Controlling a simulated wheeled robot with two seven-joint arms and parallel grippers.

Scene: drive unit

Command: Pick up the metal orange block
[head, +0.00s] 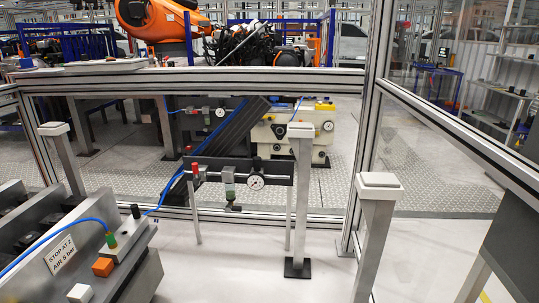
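A small orange block (103,266) sits on the grey metal fixture (140,262) at the lower left. It stands just below a green-and-black fitting (111,240) that a blue hose runs to. Neither of my grippers shows in the head view, so their distance from the block cannot be seen.
A white block (80,293) lies in front of the orange one. A "STOP AT 2 AIR 5 bar" label (61,255) is on the fixture. Grey posts with white caps (380,185) stand to the right. An aluminium-framed fence (200,80) closes off the back. Open floor (225,265) lies in the middle.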

